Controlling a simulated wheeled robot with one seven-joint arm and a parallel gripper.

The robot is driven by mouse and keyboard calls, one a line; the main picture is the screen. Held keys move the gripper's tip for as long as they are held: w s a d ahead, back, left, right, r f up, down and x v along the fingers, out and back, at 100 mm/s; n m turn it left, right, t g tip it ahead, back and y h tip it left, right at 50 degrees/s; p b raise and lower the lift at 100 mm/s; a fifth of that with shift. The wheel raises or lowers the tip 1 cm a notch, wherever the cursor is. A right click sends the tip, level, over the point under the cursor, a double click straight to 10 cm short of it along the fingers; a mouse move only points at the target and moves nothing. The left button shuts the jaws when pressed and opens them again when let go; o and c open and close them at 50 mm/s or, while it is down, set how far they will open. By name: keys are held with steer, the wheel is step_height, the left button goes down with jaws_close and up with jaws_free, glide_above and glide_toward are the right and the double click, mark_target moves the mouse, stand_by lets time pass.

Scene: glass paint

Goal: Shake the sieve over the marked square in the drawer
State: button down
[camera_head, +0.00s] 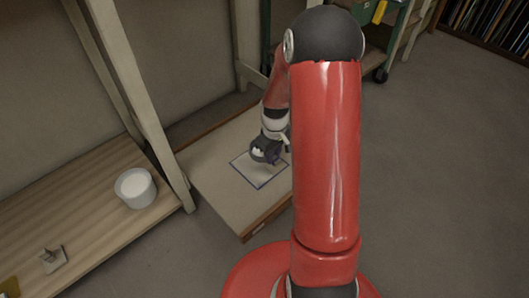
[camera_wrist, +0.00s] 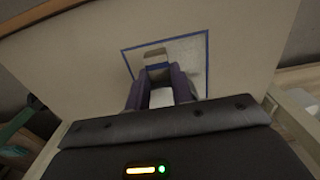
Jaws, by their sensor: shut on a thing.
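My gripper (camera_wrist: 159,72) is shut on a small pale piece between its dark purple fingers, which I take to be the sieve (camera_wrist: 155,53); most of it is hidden. In the head view my gripper (camera_head: 268,157) points down, low over the marked square (camera_head: 240,166). The square is a dark blue outline on the pale bottom of the drawer (camera_head: 214,191). In the wrist view the square (camera_wrist: 207,45) lies behind the fingertips. Its inside looks pale grey and speckled on the right.
A white round tub (camera_head: 135,188) stands on the wooden shelf (camera_head: 95,215) at the left. A pale upright post (camera_head: 150,110) stands between shelf and drawer. A green cart (camera_head: 385,35) stands behind. The right floor is clear.

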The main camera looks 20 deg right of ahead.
steer(key=s+d, duration=0.2)
steer(key=d, duration=0.2)
steer(key=shift+w+a+p, duration=0.15)
steer(key=shift+w+a, duration=0.4)
steer(key=shift+w, duration=0.85)
steer(key=shift+w+a+p, duration=0.1)
steer(key=shift+w+a, duration=0.45)
steer(key=shift+w, duration=0.8)
steer(key=shift+w+a+p, duration=0.15)
steer(key=shift+w+a, duration=0.4)
steer(key=shift+w, duration=0.85)
steer(key=s+d, duration=0.3)
steer(key=s, duration=0.5)
steer(key=shift+s, duration=0.4)
steer(key=shift+d, duration=0.1)
steer(key=shift+r, duration=0.15)
